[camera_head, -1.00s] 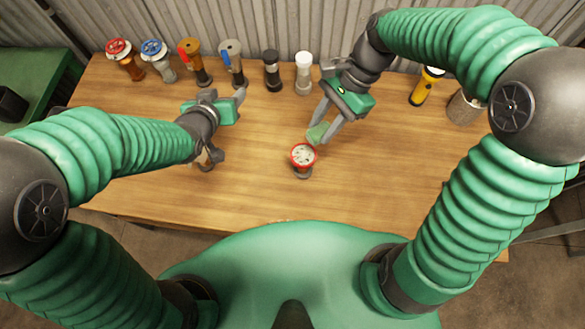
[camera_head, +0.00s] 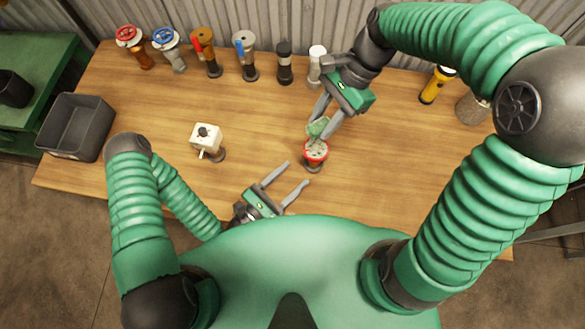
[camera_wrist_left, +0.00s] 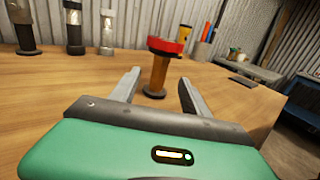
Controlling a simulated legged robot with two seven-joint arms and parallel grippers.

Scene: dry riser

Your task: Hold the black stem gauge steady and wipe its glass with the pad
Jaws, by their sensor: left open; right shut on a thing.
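The gauge (camera_head: 316,150) stands upright near the table's middle, with a red rim and a pale face. In the left wrist view the gauge (camera_wrist_left: 166,47) shows a brown stem, not a black one, on a dark round base. My left gripper (camera_head: 297,174) is open and empty, low on the gauge's near left side. Its fingers point toward the stem, which shows between and beyond the fingertips. My right gripper (camera_head: 322,114) is shut on a green pad (camera_head: 318,127). The pad overlaps the gauge's far rim; I cannot tell if it touches the glass.
A row of valves and fittings, including a red-wheel valve (camera_head: 129,36) and a black cylinder (camera_head: 284,60), lines the back. A white box-shaped fitting (camera_head: 206,138) stands left of the gauge. A grey bin (camera_head: 76,99) sits at far left. A yellow flashlight (camera_head: 436,84) stands at right.

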